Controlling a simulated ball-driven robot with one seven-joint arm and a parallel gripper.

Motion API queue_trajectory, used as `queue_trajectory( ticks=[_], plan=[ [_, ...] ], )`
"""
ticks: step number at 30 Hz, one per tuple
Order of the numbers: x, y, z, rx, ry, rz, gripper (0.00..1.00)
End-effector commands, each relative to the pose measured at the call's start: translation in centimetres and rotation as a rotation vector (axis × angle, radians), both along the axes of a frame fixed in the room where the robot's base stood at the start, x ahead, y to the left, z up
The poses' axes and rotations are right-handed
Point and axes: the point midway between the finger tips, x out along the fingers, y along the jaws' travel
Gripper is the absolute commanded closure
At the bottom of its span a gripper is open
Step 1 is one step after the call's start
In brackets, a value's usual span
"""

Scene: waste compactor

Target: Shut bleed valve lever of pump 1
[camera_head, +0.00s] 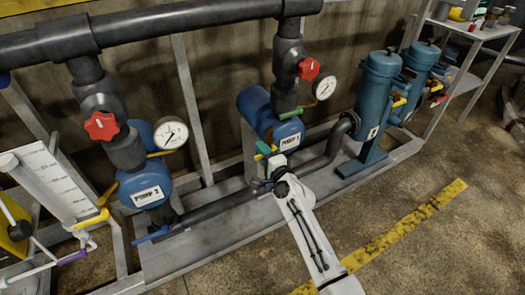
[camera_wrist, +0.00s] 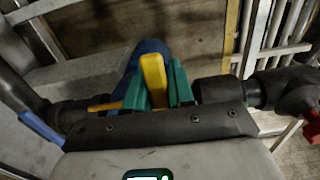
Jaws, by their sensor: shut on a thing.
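Pump 1 (camera_head: 289,137) is a blue pump with a white name label, right of the middle in the head view. My gripper (camera_head: 266,150) is at its lower front, at the end of my white arm. In the wrist view my gripper's two green fingers (camera_wrist: 157,92) stand on either side of an upright yellow lever (camera_wrist: 153,78) and are shut on it. The blue pump body (camera_wrist: 150,50) shows behind the lever. In the head view the fingers hide most of this lever.
Pump 2 (camera_head: 147,190) stands left, with a red knob (camera_head: 101,126) and gauge (camera_head: 170,133). Another red knob (camera_head: 309,69) is above pump 1. Blue filter canisters (camera_head: 379,85) stand right. Open floor with a yellow stripe (camera_head: 410,220) lies in front of the frame.

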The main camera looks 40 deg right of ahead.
Motion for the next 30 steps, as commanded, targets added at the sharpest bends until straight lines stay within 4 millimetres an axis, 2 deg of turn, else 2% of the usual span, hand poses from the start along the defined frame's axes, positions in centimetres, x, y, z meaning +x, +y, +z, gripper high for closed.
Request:
queue_trajectory(
  ticks=[8, 9, 15, 24, 30],
  plan=[
    [-0.1, -0.1, -0.1, 0.005, 0.0, -0.002, 1.0],
    [-0.1, -0.1, -0.1, 0.005, 0.0, -0.003, 0.76],
    [-0.1, -0.1, -0.1, 0.003, 0.0, -0.002, 0.57],
    [-0.3, 0.0, 0.0, 0.002, 0.0, -0.001, 0.56],
    [-2.5, 0.7, 0.0, 0.001, 0.003, 0.0, 0.56]
  ],
)
